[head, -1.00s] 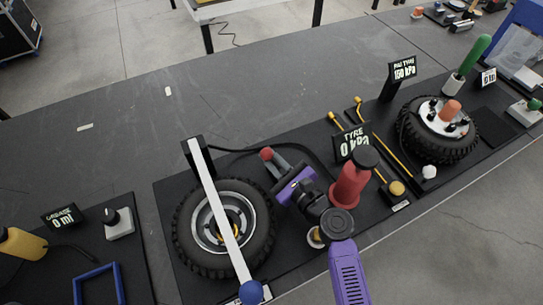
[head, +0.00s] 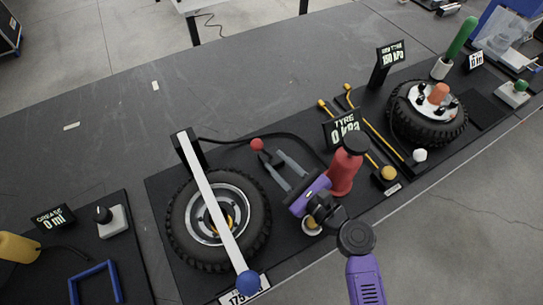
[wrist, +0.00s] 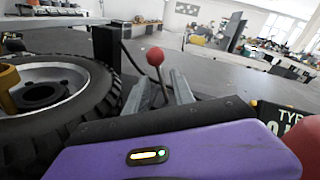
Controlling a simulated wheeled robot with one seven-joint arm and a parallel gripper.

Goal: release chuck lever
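The chuck lever shows as a red ball knob (head: 257,144) on a dark stem, behind and right of the wheel with the white bar. In the wrist view the red knob (wrist: 155,56) stands up on its thin stem just beyond my fingertips. My gripper (head: 271,157) is open, with its two grey fingers spread and nothing held between them. In the wrist view the fingers (wrist: 159,82) lie either side of the stem's line, apart from the knob. The lower stem and what it joins are partly hidden by my gripper.
The wheel (head: 177,225) lies left of my gripper under a white bar (head: 212,197) with a blue ball. A red cylinder (head: 342,174) with a black top stands close on the right. The TYRE display (head: 343,130) reads 0 kPa.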

